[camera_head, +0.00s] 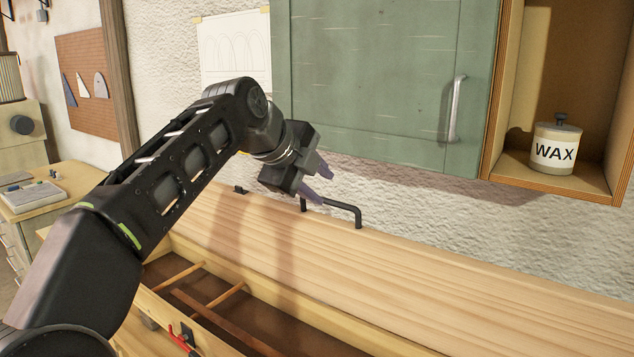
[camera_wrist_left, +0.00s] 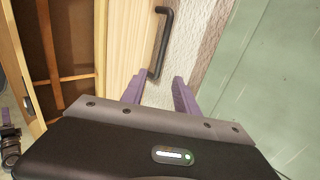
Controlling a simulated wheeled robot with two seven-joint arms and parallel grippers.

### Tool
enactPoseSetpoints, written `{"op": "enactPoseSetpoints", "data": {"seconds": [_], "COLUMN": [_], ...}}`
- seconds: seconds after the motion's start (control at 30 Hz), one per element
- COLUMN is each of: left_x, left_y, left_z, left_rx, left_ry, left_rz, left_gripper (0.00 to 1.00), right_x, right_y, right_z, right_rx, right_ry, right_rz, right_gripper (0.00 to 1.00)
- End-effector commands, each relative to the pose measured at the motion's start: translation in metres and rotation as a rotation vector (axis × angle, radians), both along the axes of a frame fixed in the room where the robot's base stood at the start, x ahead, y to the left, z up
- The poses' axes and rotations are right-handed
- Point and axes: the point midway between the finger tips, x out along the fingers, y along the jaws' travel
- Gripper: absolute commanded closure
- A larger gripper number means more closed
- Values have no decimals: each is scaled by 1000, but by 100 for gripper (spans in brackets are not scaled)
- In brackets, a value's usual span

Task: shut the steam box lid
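The steam box (camera_head: 180,322) is open, and its pale wooden lid (camera_head: 330,262) stands raised at the back, below the green cabinet. A black bar handle (camera_head: 345,207) is fixed at the lid's upper edge. My left gripper (camera_head: 320,184) is open and empty, just above and left of the handle, apart from it. In the left wrist view, the handle (camera_wrist_left: 161,42) lies beyond the two spread purple fingertips (camera_wrist_left: 157,86), not between them. The lid (camera_wrist_left: 122,45) and the box's slatted inside (camera_wrist_left: 72,45) show to its left.
A green cabinet door (camera_head: 375,80) with a metal pull hangs close above the lid. An open shelf at the right holds a WAX tin (camera_head: 554,150). A red-handled fitting (camera_head: 184,338) sits at the box front. A side bench (camera_head: 50,180) stands far left.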

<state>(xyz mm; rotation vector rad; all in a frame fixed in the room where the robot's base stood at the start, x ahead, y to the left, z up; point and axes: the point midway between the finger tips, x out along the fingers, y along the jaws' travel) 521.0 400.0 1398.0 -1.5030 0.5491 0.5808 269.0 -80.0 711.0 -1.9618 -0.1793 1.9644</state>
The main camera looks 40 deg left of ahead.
Motion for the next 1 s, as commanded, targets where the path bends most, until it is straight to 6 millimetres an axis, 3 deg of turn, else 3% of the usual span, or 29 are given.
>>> {"op": "enactPoseSetpoints", "data": {"seconds": [0.7,1.0], "left_x": [71,84], "left_y": [2,2], "left_z": [-64,-73], "left_rx": [0,0], "left_ry": [0,-1], "left_rz": [0,1], "left_gripper": [64,64], "right_x": [1,1], "right_y": [2,2], "right_z": [-13,-14], "right_rx": [3,4], "right_ry": [-6,-7], "right_rz": [1,1], "right_gripper": [27,27]}}
